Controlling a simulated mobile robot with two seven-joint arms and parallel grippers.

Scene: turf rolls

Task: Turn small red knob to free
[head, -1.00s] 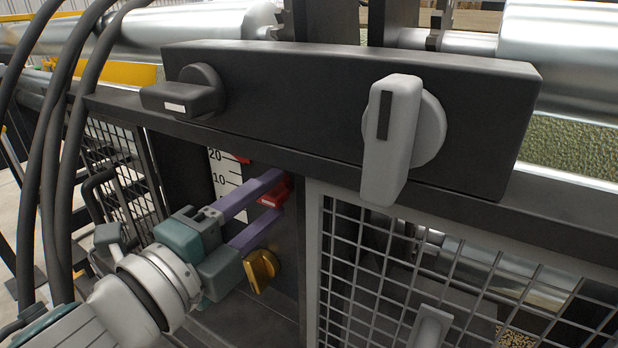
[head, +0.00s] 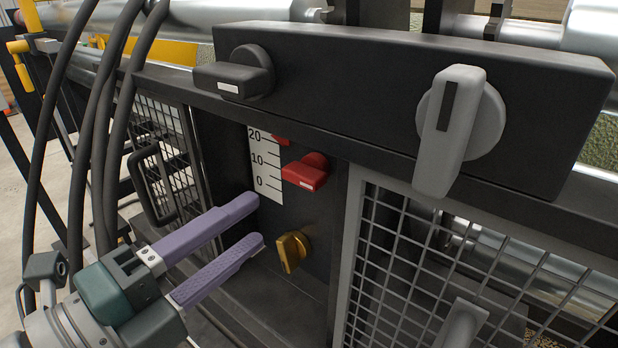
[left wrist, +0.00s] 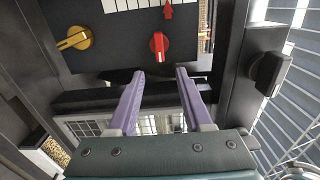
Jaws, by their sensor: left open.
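The small red knob (head: 305,171) sits on a dark panel right of a white scale; its white-marked grip points toward the lower right in the head view. In the left wrist view the red knob (left wrist: 158,46) lies just beyond the fingertips, its white mark toward me. My left gripper (head: 253,222), with purple fingers, is open and empty, left of and below the knob, apart from it. It also shows in the left wrist view (left wrist: 160,73). My right gripper is not in view.
A yellow knob (head: 291,251) sits below the red one. A white scale (head: 265,165) has a red pointer (head: 281,139). Above, a black bar (head: 360,100) carries a black knob (head: 236,78) and a large grey knob (head: 449,125). A mesh door (head: 400,240) stands at right. Black hoses (head: 97,130) hang at left.

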